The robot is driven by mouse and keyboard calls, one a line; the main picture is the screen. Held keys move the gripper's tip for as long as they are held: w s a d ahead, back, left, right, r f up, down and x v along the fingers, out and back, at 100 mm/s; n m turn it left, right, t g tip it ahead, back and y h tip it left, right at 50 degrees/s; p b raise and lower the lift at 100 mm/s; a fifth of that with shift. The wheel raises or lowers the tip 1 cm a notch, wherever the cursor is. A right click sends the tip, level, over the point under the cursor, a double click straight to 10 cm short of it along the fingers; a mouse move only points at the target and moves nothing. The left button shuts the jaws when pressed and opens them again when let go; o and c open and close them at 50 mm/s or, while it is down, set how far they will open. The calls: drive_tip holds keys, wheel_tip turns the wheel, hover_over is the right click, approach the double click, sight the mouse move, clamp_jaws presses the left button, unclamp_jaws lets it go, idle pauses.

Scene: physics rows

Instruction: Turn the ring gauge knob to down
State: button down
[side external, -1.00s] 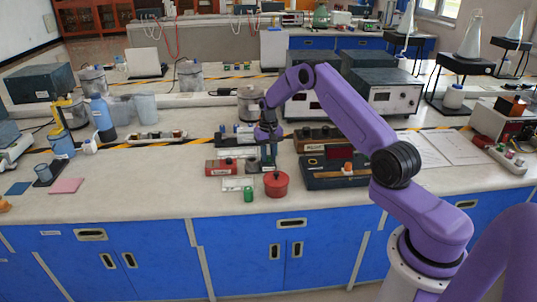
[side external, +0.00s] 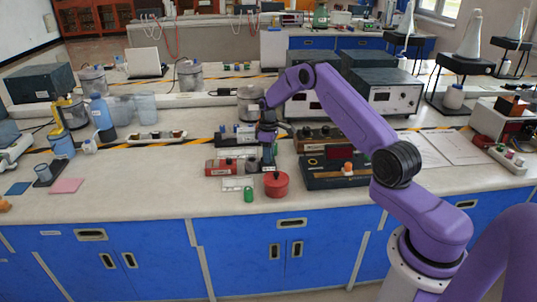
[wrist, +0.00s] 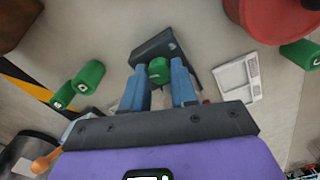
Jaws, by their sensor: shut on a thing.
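A green knob (wrist: 159,70) sits on a dark box-like base (wrist: 178,48) in the wrist view; I take it for the ring gauge knob. My gripper (wrist: 158,82) has its two blue fingers on either side of the knob, shut on it. The knob's pointing direction cannot be read clearly. In the side view my gripper (side external: 268,163) points down at the bench, behind the red round pot (side external: 276,184). The knob and its base are mostly hidden there by the fingers.
A green cylinder (side external: 248,195) and a white plate (side external: 237,184) lie left of the pot.

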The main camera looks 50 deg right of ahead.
drive_tip(key=shift+n, duration=2.1)
drive_tip(key=c, duration=0.9)
unclamp_jaws()
drive_tip(key=shift+r, duration=0.1)
wheel_tip(320, 180, up, 17)
drive_tip(key=shift+r, duration=0.15)
